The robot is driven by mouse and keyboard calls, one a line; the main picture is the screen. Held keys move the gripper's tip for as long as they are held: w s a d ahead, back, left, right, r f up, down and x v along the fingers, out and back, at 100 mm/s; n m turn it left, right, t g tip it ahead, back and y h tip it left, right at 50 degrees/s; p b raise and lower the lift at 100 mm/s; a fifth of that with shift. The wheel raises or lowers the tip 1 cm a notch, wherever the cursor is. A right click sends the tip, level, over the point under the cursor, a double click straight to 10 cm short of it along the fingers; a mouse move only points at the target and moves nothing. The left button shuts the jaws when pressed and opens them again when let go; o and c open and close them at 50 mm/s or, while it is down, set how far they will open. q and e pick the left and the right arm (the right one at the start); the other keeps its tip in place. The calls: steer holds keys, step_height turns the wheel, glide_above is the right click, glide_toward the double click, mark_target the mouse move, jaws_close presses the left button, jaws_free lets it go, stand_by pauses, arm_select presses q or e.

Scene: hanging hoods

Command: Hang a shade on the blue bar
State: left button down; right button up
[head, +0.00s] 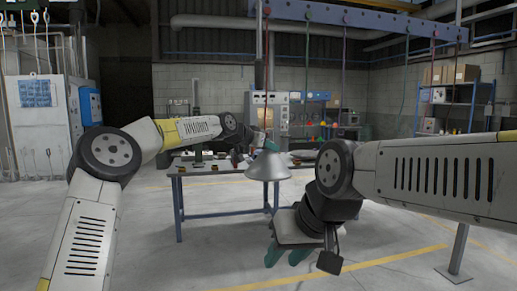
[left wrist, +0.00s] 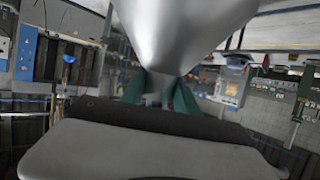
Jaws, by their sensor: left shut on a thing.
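A grey cone-shaped shade (head: 268,167) hangs in the air in front of the workbench, wide end down. My left gripper (head: 260,141) is at its narrow top and shut on it. In the left wrist view the shade (left wrist: 185,30) fills the top middle, with the green fingers of my left gripper (left wrist: 160,93) at its narrow end. The blue bar (head: 372,19) runs overhead at the upper right, well above and apart from the shade. My right gripper (head: 287,256) points down at the lower middle, its green fingers apart and nothing seen between them.
A workbench (head: 228,180) with small items stands behind the shade. Several cords hang from the blue bar. A grey post (head: 457,252) stands on the floor at the right. A blue shelf (head: 455,108) and white cabinets (head: 40,125) stand farther back. The front floor is clear.

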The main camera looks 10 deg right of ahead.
arm_select(q)
steer(key=shift+w, duration=0.15)
steer(key=shift+w, duration=1.35)
steer(key=shift+f, duration=1.3)
steer(key=c, duration=0.8)
jaws_free()
steer(key=shift+c, duration=0.2)
steer(key=shift+a, duration=0.1)
